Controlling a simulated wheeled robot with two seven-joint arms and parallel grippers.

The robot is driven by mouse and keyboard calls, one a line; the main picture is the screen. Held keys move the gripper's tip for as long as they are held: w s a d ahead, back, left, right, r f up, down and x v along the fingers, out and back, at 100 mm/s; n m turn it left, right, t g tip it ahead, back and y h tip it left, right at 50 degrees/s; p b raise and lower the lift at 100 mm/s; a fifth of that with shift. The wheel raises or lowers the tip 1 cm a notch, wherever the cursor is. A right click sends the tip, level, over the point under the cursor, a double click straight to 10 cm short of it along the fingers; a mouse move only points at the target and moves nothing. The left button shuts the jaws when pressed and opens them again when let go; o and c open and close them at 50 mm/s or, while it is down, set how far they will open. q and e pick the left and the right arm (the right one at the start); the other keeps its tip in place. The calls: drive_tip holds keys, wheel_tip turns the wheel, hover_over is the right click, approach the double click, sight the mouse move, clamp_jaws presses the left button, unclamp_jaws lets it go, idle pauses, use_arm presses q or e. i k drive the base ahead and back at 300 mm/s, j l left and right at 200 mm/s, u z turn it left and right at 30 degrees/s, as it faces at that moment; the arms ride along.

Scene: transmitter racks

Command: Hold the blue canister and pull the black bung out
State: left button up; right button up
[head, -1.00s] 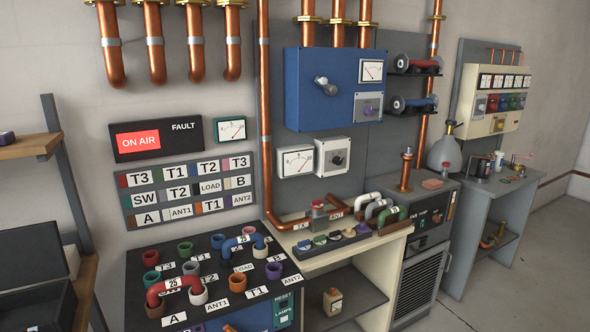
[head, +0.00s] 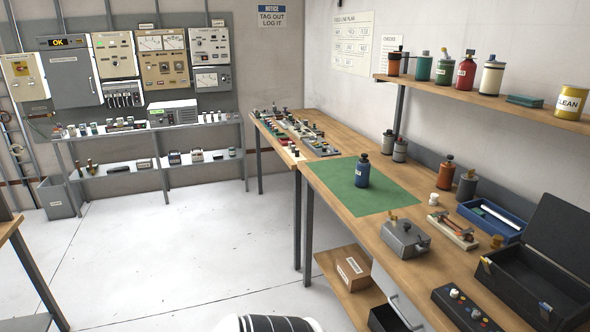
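A blue canister (head: 362,173) with a pale label stands upright on the green mat (head: 340,190) on the wooden workbench. Its dark top, with a small knob, is the black bung (head: 363,158), seated in the canister's neck. Nothing touches the canister. Neither of my grippers is in view.
Other canisters, one dark with a brown top (head: 467,186), stand behind and to the right on the bench. A grey metal box (head: 405,238), a blue tray (head: 492,220) and an open black case (head: 515,275) lie to the right. A shelf (head: 480,98) hangs above. White floor (head: 190,255) is clear at left.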

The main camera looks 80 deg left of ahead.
sight(363, 170)
drive_tip(key=u, duration=2.1)
drive_tip(key=i+j+z, duration=0.25)
drive_tip(key=z, duration=0.2)
drive_tip(key=i+j+z, duration=0.25)
drive_tip(key=z, duration=0.2)
drive_tip(key=j, duration=0.05)
